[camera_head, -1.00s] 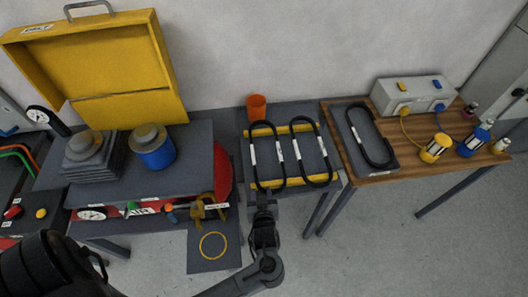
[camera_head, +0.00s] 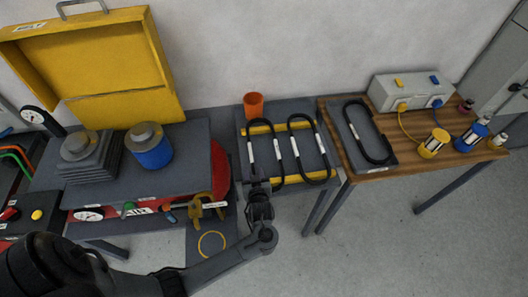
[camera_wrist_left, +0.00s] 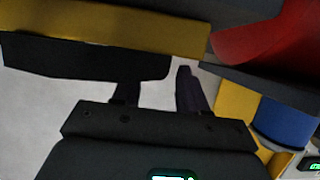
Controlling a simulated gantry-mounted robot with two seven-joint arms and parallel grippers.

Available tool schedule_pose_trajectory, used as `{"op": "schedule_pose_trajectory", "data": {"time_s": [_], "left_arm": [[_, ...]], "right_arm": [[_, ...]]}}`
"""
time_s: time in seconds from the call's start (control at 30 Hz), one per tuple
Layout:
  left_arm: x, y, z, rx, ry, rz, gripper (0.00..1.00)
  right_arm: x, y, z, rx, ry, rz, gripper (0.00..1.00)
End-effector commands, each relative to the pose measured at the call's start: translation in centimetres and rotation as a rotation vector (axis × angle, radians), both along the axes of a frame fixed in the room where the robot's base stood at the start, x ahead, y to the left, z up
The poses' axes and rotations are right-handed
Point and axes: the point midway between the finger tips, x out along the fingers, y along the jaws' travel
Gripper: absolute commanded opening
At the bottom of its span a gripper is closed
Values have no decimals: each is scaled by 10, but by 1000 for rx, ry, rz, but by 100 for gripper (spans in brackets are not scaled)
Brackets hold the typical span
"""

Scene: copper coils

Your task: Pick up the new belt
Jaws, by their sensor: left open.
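Two black looped belts with white labels lie side by side on a grey stand with yellow bars: a left belt (camera_head: 251,151) and a right belt (camera_head: 323,150). A third black belt (camera_head: 368,131) lies on a dark tray on the wooden table. I cannot tell which is the new one. My left gripper (camera_head: 257,181) is at the front edge of the stand, by the near end of the left belt. Its open fingers (camera_wrist_left: 156,82) show in the left wrist view with nothing seen between them, below a yellow bar (camera_wrist_left: 100,25). My right gripper is not in view.
An orange cup (camera_head: 253,104) stands behind the belts. Left of the stand are a red disc (camera_head: 220,172), a blue cylinder (camera_head: 152,152) and an open yellow case (camera_head: 95,70). A grey box (camera_head: 410,91) and yellow and blue cylinders sit on the wooden table (camera_head: 420,165).

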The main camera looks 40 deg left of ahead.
Motion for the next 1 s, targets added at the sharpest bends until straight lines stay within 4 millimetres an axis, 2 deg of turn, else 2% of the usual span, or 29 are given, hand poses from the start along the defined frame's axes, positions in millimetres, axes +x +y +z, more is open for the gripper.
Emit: {"op": "schedule_pose_trajectory", "data": {"time_s": [0.13, 0.4, 0.47, 0.7, 1.0], "left_arm": [[8, 9, -5, 1, 0, -1, 43], [9, 11, -6, -1, 0, -1, 43], [9, 11, -6, -1, 0, -1, 36], [9, 11, -6, -1, 0, -1, 0], [9, 11, -6, -1, -1, -1, 0]], "right_arm": [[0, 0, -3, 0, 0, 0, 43], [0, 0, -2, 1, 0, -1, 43], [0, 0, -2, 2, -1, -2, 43], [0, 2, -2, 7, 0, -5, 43], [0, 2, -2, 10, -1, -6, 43]]}}
